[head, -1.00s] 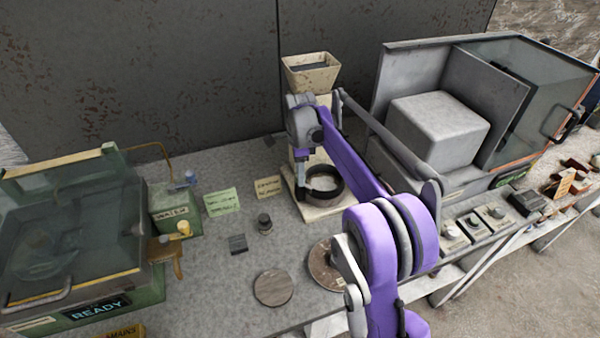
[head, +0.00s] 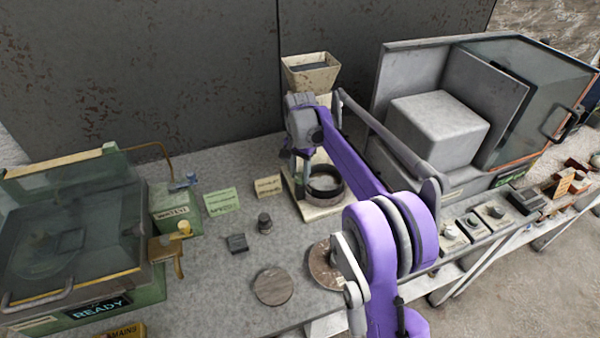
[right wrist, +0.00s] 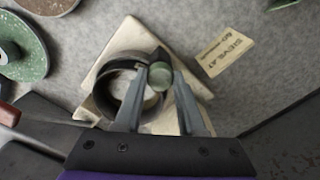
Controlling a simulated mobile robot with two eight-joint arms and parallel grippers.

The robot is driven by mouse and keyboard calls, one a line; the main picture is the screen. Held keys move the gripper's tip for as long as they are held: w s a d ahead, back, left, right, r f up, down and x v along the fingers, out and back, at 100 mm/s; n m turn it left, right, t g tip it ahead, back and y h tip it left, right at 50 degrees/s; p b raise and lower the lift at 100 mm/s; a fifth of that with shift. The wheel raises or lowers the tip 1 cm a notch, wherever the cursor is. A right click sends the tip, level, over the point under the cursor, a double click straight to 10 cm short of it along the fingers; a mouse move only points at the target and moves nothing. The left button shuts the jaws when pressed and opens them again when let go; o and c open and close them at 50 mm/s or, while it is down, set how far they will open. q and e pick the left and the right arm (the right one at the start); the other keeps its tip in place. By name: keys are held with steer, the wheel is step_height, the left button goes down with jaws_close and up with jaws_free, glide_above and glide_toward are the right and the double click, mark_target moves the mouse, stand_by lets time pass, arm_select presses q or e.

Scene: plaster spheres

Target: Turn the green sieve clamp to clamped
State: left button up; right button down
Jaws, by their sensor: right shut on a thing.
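The sieve (head: 341,192) is a dark round ring with a pale inside on a cream base plate (head: 314,212), below a cream hopper. It also shows in the right wrist view (right wrist: 107,94). The green sieve clamp (right wrist: 160,76) is a rounded green knob beside the dark ring in that view. My right gripper (right wrist: 161,78) is shut on the green clamp, with one grey finger on each side of it. In the head view my right gripper (head: 300,172) is at the left side of the sieve, and its fingers hide the clamp. My left gripper is not in view.
A cream hopper (head: 311,71) stands above the sieve. A large grey enclosure (head: 430,62) is at the right, and a green machine with a READY display (head: 98,309) at the left. A dark weight (head: 264,223) and a round disc (head: 273,286) lie on the bench in front.

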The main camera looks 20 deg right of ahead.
mark_target(300, 175)
steer(key=shift+n, duration=0.9)
steer(key=c, duration=0.5)
jaws_free()
step_height(300, 175, up, 11)
steer(key=shift+p, duration=0.45)
